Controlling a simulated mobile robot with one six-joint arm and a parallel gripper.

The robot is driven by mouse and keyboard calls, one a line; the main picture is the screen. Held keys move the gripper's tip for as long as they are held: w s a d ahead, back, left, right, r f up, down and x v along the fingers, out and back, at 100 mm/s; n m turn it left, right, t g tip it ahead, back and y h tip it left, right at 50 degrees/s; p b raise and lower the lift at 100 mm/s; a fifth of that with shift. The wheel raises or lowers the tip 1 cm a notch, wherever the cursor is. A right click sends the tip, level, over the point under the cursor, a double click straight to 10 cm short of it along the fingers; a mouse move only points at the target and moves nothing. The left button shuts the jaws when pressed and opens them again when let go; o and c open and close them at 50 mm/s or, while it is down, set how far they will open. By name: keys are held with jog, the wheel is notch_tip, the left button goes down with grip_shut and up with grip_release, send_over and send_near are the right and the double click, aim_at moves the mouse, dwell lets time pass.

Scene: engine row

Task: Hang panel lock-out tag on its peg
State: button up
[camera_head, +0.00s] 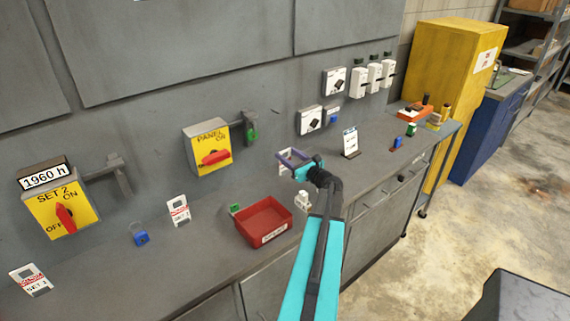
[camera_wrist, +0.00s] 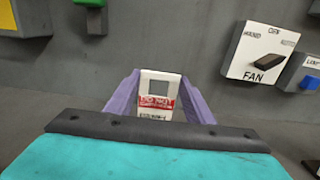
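A white tag (camera_wrist: 160,84) with a square hole and a red warning band shows upright in the wrist view, between the purple fingers of my gripper (camera_wrist: 160,88). The fingers flank its side edges; I cannot tell whether they press on it. Its lowest line is too small to read. In the head view my gripper (camera_head: 293,158) is low over the bench near the wall, with part of a white tag (camera_head: 284,169) at its fingertips. A yellow PANEL switch box (camera_head: 208,147) with a red handle is on the wall, left of my gripper. A dark peg bracket (camera_head: 237,121) with a green piece (camera_head: 252,135) is beside it.
A red tray (camera_head: 264,221) stands on the bench left of my arm. A white FAN switch (camera_wrist: 262,53) is on the wall at right. A small white object (camera_head: 302,200) sits near my arm.

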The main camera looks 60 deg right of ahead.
jog(key=c, duration=0.6)
jog(key=shift+r, duration=0.15)
jog(key=s+a+r+b, duration=0.1)
jog(key=s+a+b, duration=0.1)
jog(key=s+a, duration=0.1)
jog(key=s+a+r+b, duration=0.2)
jog(key=s+a, duration=0.2)
jog(key=s, duration=0.1)
jog(key=s+a+r+b, duration=0.1)
jog(key=s+a+b, duration=0.1)
jog(key=s+a, duration=0.1)
jog(key=shift+s+a+r, duration=0.3)
jog(key=shift+s+r, duration=0.05)
jog(key=shift+s, duration=0.15)
dwell(0.6)
